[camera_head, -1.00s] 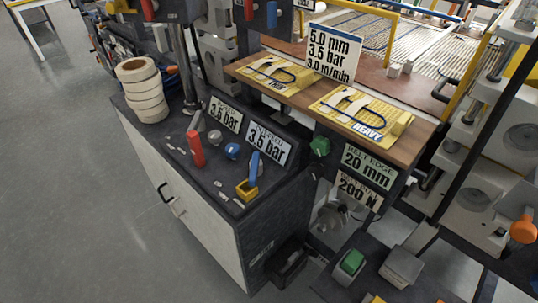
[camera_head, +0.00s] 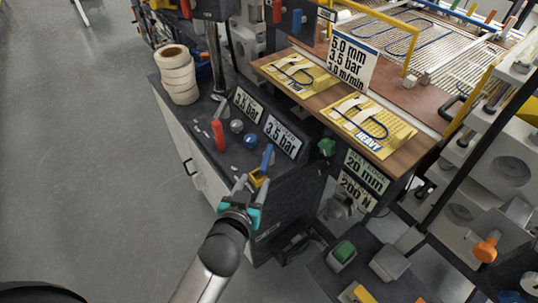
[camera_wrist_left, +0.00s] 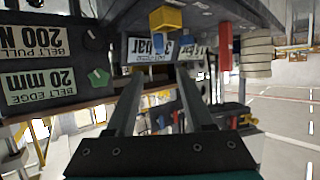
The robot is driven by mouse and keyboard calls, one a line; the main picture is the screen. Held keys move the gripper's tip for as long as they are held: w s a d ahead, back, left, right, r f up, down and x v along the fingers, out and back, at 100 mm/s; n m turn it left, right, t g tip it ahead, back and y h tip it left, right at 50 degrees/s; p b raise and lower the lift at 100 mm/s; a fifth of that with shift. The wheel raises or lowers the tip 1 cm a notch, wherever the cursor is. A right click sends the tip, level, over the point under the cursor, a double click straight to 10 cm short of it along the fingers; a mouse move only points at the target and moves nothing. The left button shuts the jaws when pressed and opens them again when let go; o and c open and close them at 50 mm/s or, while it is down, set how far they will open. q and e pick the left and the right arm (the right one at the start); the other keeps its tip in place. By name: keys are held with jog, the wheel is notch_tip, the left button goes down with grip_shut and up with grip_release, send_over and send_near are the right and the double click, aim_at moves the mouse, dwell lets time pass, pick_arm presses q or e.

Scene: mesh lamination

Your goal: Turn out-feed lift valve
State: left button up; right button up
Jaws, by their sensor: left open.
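A valve with a blue lever (camera_head: 267,157) on a yellow block (camera_head: 257,178) stands at the front right corner of the dark cabinet top, before a 3.5 bar sign (camera_head: 283,137). My left gripper (camera_head: 249,184) is open beside the yellow block, at the cabinet's front edge; contact cannot be told. In the left wrist view, which looks upside down, the open fingers (camera_wrist_left: 158,90) have nothing between them. The yellow block (camera_wrist_left: 166,18) and blue lever (camera_wrist_left: 160,44) appear beyond the fingertips. My right gripper is not in view.
A red upright handle (camera_head: 219,135) and a blue knob (camera_head: 250,140) stand left of the valve. White rolls (camera_head: 177,75) are stacked at the back left. A green knob (camera_head: 326,147) is to the right. Grey floor lies open at the left.

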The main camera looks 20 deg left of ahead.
aim_at(266, 158)
pick_arm(q)
jog(key=b+x, duration=0.2)
jog(key=x, duration=1.2)
jog(key=shift+f, duration=0.15)
grip_shut()
dwell(1.1)
